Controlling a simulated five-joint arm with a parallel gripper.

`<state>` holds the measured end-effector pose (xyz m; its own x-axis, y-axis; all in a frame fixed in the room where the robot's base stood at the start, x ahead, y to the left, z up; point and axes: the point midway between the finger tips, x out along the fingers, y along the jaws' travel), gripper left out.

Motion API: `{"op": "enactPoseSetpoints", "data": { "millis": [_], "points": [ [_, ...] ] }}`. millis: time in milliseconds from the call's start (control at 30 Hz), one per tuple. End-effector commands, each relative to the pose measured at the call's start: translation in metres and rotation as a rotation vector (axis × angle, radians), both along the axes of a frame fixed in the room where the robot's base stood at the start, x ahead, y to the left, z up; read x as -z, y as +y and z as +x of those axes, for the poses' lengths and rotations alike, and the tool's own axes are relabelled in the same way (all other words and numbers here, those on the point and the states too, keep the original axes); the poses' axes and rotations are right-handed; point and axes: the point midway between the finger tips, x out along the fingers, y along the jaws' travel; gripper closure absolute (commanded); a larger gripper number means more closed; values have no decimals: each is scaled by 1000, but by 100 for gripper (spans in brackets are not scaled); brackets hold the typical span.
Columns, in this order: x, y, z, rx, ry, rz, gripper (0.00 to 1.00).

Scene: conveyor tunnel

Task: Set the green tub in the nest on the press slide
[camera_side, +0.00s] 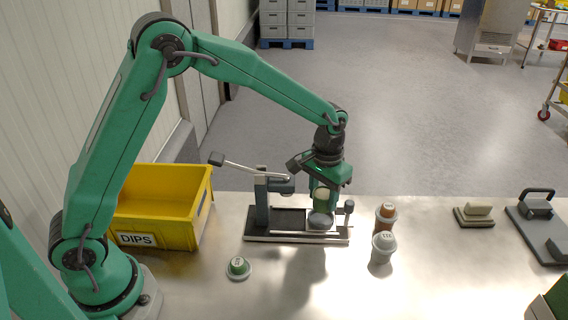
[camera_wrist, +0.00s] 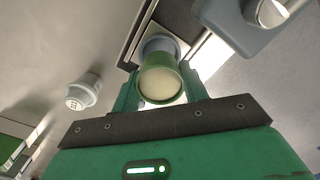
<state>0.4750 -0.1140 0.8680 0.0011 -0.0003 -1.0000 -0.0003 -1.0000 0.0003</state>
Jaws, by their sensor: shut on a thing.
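My gripper (camera_side: 323,196) is over the right part of the press slide. In the wrist view its two green fingers (camera_wrist: 160,78) are shut on the green tub (camera_wrist: 160,88), one finger on each side. The tub shows a green rim around a cream round face. The grey round nest (camera_wrist: 160,46) shows just beyond the tub, partly hidden by it. In the side view the nest (camera_side: 320,220) sits on the slide (camera_side: 290,238), just under the gripper. I cannot tell whether the tub touches the nest.
The press (camera_side: 263,200) with its long lever stands close left of my gripper. A green-topped piece (camera_side: 238,267) lies in front. A yellow DIPS bin (camera_side: 163,207) is at left.

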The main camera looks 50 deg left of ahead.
Motion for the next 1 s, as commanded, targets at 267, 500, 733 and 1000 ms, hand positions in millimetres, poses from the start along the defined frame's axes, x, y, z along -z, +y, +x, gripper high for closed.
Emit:
{"op": "enactPoseSetpoints", "data": {
  "millis": [267, 500, 733, 1000],
  "points": [
    [25, 0, -1, 0, 4, 1, 97],
    [40, 0, 0, 0, 1, 0, 97],
    [40, 0, 0, 0, 1, 0, 97],
    [46, 0, -1, 0, 1, 0, 97]
  ]
}}
